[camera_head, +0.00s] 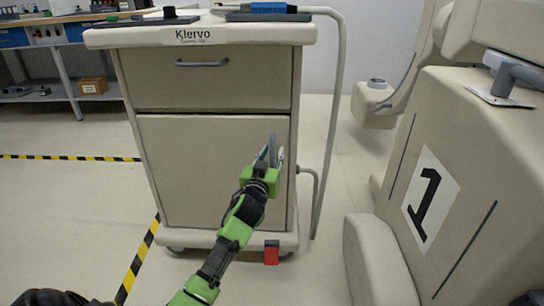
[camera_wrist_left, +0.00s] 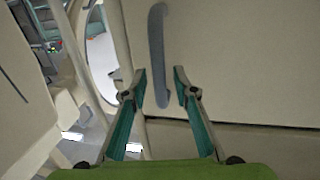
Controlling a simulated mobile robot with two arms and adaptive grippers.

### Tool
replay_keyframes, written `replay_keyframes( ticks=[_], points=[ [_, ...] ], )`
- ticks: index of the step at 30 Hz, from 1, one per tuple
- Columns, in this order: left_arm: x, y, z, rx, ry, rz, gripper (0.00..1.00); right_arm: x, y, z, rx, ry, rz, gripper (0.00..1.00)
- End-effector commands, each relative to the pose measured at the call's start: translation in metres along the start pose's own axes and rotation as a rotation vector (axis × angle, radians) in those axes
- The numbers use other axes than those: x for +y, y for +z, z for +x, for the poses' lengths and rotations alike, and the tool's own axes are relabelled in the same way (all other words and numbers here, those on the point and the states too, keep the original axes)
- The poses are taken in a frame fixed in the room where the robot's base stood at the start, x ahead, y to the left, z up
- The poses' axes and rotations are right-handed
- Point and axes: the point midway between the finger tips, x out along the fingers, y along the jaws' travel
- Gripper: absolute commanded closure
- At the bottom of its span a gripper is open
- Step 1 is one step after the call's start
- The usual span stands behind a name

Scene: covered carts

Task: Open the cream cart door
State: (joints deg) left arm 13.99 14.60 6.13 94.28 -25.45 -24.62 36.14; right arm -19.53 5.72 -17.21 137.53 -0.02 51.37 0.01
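The cream cart (camera_head: 150,80) stands ahead, with a drawer on top and a large door (camera_head: 190,170) below. The door looks closed, flush with the cart front. Its grey upright handle (camera_head: 272,148) is near the door's right edge, partly hidden by my gripper; it shows clearly in the left wrist view (camera_wrist_left: 157,50). My left gripper (camera_head: 268,162) is at the handle. In the left wrist view its fingers (camera_wrist_left: 160,82) are open, one on each side of one end of the handle, with visible gaps. My right gripper is not in view.
A beige padded chair marked 1 (camera_head: 430,205) stands close on the right. A grey tube (camera_head: 332,120) runs down the cart's right side. A red block (camera_head: 271,252) shows at the cart's base. Floor is clear at left, with striped tape (camera_head: 138,262).

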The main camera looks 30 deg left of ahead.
Motion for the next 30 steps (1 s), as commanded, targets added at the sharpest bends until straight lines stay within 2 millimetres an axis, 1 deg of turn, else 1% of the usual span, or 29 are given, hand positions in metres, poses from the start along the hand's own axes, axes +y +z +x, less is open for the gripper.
replay_keyframes(
  ticks=[6,7,8,9,10,20,30],
  points=[
    [0.0,0.0,0.0,0.0,0.0,0.0,0.73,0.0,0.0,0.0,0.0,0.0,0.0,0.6],
    [0.0,0.0,0.0,0.0,0.0,0.0,0.79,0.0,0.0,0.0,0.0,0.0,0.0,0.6],
    [0.0,0.0,0.0,0.0,0.0,0.0,0.86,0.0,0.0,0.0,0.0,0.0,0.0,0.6],
    [0.0,0.0,0.0,0.0,0.0,0.0,0.97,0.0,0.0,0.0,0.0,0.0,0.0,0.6],
    [0.0,0.0,0.0,0.0,0.0,0.0,1.0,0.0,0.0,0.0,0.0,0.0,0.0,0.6],
    [0.001,-0.001,-0.001,0.0,0.005,0.0,1.0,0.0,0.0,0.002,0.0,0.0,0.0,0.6],
    [0.006,-0.003,-0.012,-0.001,0.054,0.001,1.0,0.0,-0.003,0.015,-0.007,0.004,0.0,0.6]
  ],
)
